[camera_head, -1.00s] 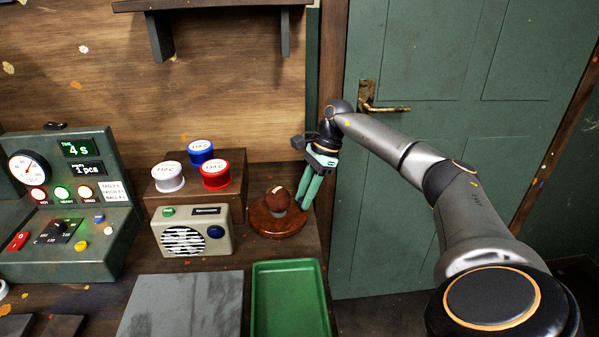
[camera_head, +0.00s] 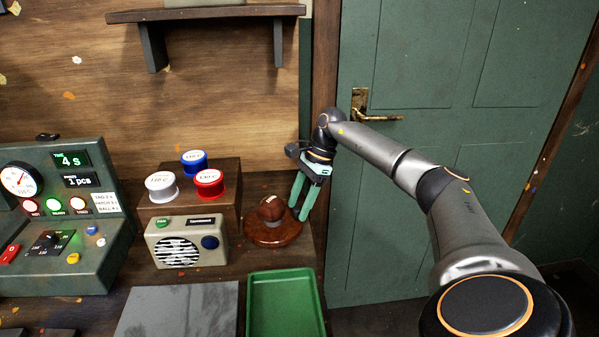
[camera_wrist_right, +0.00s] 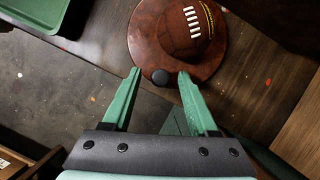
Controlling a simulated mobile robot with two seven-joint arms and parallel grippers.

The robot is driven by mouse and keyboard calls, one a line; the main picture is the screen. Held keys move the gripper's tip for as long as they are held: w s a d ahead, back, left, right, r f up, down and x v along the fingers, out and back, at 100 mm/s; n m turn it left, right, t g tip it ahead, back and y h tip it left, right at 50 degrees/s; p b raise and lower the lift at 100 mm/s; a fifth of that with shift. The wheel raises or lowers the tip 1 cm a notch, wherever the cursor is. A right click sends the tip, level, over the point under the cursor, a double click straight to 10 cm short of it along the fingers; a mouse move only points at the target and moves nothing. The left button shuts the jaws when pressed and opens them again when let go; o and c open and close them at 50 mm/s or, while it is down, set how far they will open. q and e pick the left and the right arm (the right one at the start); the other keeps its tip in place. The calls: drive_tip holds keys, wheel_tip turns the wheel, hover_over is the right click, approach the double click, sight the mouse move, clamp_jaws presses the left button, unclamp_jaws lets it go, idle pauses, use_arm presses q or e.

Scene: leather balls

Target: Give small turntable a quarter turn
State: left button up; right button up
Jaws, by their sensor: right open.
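The small turntable (camera_head: 284,236) is a round, glossy red-brown wooden disc on the bench, near its right end. A brown leather ball with white laces (camera_head: 271,207) sits on its middle. Both also show at the top of the right wrist view, the turntable (camera_wrist_right: 145,40) and the ball (camera_wrist_right: 185,28). A small dark round knob (camera_wrist_right: 160,77) is at the disc's near rim there. My right gripper (camera_head: 298,213) is open at the turntable's right edge. In the wrist view its fingertips (camera_wrist_right: 159,75) lie either side of the knob; contact is unclear. My left gripper is not in view.
A beige radio-like box (camera_head: 187,241) stands left of the turntable, with a wooden block bearing white, blue and red tins (camera_head: 209,185) behind. A green tray (camera_head: 285,274) lies in front. A green door (camera_head: 400,220) is on the right, a shelf (camera_head: 205,14) above.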

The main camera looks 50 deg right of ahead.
drive_tip(key=p+v, duration=0.1)
drive_tip(key=v, duration=1.1)
drive_tip(key=shift+r, duration=0.2)
drive_tip(key=shift+s, duration=0.1)
